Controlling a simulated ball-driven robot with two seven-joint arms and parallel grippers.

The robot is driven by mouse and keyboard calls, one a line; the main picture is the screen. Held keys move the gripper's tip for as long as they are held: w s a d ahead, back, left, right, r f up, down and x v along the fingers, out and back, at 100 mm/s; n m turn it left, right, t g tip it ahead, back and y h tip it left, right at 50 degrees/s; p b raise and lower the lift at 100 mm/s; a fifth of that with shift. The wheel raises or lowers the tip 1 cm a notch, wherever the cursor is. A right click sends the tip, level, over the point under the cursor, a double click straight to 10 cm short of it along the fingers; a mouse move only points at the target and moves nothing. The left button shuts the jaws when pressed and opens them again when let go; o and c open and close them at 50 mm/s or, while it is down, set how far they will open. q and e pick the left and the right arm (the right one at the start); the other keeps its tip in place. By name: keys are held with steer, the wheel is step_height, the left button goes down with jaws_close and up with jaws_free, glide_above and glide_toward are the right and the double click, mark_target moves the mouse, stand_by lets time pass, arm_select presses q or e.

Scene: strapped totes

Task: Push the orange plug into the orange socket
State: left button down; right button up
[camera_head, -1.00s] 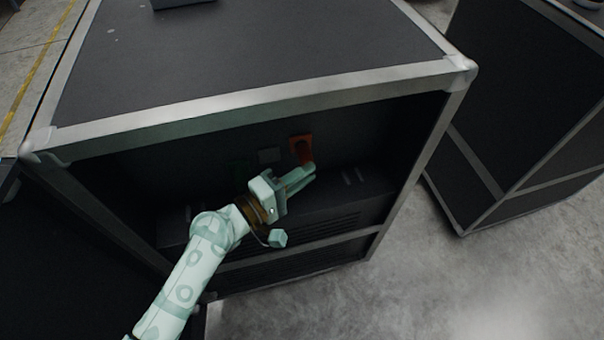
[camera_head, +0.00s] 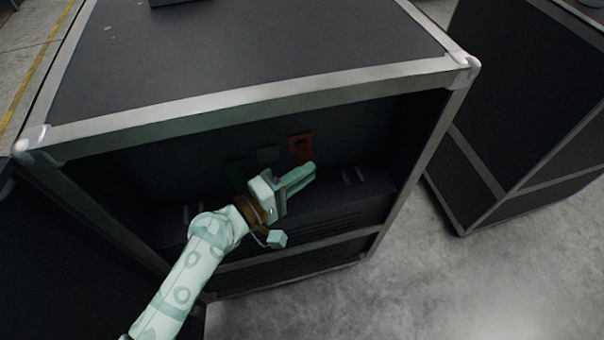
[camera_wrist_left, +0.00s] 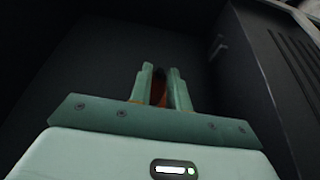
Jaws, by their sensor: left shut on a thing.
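The orange socket (camera_head: 300,147) is on the dark back wall inside the open front of the black case, and a dark opening shows in it. My left gripper (camera_head: 312,172) is just below and in front of it, fingers pointing right in the head view. In the left wrist view my left gripper (camera_wrist_left: 159,78) is shut on an orange piece, the orange plug (camera_wrist_left: 158,93), with a dark end. The fingers mostly hide the plug in the head view. Plug and socket look apart, though the gap is hard to judge. My right gripper is not in view.
A grey socket (camera_head: 268,154) and a dim green one (camera_head: 237,171) sit left of the orange one. The case's metal-edged top (camera_head: 250,105) overhangs the recess, and a ledge (camera_head: 365,185) runs below. Another black case (camera_head: 530,110) stands to the right, with bare floor between.

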arm_select(q)
steer(key=shift+w+a+f, duration=0.1)
steer(key=shift+w+f, duration=0.05)
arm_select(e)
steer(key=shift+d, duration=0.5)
